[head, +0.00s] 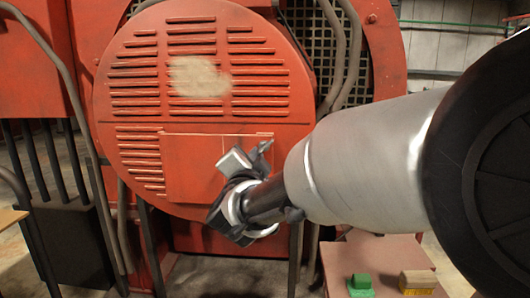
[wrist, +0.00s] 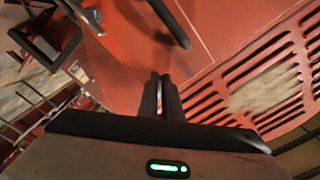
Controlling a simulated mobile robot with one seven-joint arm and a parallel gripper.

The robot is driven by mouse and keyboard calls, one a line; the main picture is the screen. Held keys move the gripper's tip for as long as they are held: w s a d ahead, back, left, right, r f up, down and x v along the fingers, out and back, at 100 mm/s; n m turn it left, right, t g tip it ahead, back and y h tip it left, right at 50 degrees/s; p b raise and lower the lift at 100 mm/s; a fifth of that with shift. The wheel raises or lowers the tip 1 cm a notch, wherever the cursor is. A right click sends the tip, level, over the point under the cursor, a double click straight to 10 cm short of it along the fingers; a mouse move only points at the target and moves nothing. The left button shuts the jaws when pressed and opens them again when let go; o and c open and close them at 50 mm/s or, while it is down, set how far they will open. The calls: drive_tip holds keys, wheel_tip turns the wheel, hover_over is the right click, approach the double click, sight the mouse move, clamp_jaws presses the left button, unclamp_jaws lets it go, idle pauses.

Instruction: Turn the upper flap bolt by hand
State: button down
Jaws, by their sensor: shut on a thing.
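The flap (head: 190,165) is a flat red rectangular panel low on the round slotted cover. My gripper (head: 264,147) reaches in from the right, with its fingertips at the flap's upper right corner. In the wrist view my gripper (wrist: 161,78) has its two dark fingers close together, pointing at the red surface. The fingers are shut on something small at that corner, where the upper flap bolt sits. The bolt itself is hidden by the fingertips, so its turn cannot be seen. My wrist covers the flap's lower right part.
The round red cover (head: 130,90) has rows of slots and a worn pale patch (head: 199,77). Grey hoses (head: 335,50) run at its upper right. At the bottom right, a reddish box top (head: 385,255) bears a green block (head: 361,285) and a yellowish block (head: 418,282).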

drive_tip(key=shift+d+f+n+p, duration=0.1)
drive_tip(key=shift+d+n+p, duration=0.35)
drive_tip(key=shift+n, duration=1.15)
drive_tip(key=shift+d+r+n+p, duration=0.15)
drive_tip(key=shift+n+p, duration=0.45)
drive_tip(key=shift+n, duration=1)
drive_tip(key=shift+d+f+n+p, duration=0.15)
drive_tip(key=shift+d+n+p, duration=0.3)
drive_tip(key=shift+n, duration=1.15)
drive_tip(key=c, duration=1.9)
unclamp_jaws()
drive_tip(key=shift+w+f, duration=0.1)
drive_tip(key=shift+f, duration=0.05)
drive_tip(key=shift+c, duration=0.2)
drive_tip(key=shift+a, duration=0.1)
drive_tip(key=shift+s+f, duration=0.15)
drive_tip(key=shift+s, duration=0.05)
